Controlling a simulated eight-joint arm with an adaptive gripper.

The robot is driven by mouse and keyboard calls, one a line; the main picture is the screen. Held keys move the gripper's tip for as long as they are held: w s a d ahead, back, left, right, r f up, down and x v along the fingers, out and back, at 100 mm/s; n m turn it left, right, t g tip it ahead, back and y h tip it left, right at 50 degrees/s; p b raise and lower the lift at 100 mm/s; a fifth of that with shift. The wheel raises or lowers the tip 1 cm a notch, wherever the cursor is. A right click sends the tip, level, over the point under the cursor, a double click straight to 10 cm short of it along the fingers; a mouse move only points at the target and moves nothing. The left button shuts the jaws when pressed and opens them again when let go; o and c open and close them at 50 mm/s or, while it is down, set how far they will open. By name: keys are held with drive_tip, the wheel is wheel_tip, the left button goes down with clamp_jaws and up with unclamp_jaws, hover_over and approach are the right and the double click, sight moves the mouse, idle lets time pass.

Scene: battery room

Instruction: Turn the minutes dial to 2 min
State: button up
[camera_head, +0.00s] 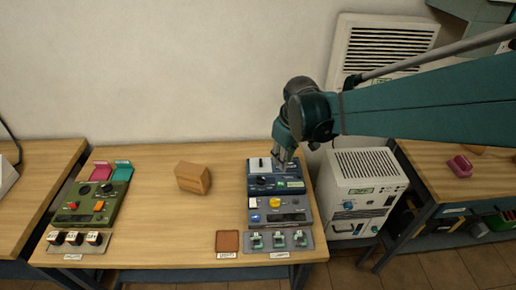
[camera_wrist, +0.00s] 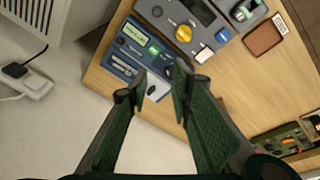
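A dark blue control unit (camera_head: 275,166) stands at the right end of the wooden table, with a black knob (camera_head: 261,181), a small green display and a white switch on top. In the wrist view the blue unit (camera_wrist: 120,62) lies beyond and between my fingers, partly hidden by them. No minutes marking is readable, so I cannot tell which knob is the minutes dial. My gripper (camera_head: 284,157) is above the back right of the blue unit. In the wrist view my gripper (camera_wrist: 161,74) has its fingers apart with nothing between them.
A grey unit with a yellow knob (camera_head: 274,202) stands in front of the blue one. A green panel (camera_head: 92,202) stands at the left and a cardboard box (camera_head: 193,178) mid-table. A white cabinet (camera_head: 362,180) stands right of the table. The table's middle front is clear.

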sight(260, 177)
drive_tip(key=w+a+f+n+g+p, duration=0.1)
drive_tip(key=w+a+f, duration=0.1)
drive_tip(key=w+f, duration=0.1)
drive_tip(key=w+a+f+n+p, duration=0.2)
drive_tip(key=a+f, duration=0.1)
drive_tip(key=w+a+f+n+g+p, duration=0.1)
drive_tip(key=w+a+f, duration=0.1)
drive_tip(key=w+f, duration=0.1)
drive_tip(key=shift+w+a+f+g+p, duration=0.3)
drive_tip(key=shift+a+f+p, duration=0.05)
drive_tip(key=shift+f, duration=0.15)
drive_tip(key=shift+f, duration=3.9)
clamp_jaws()
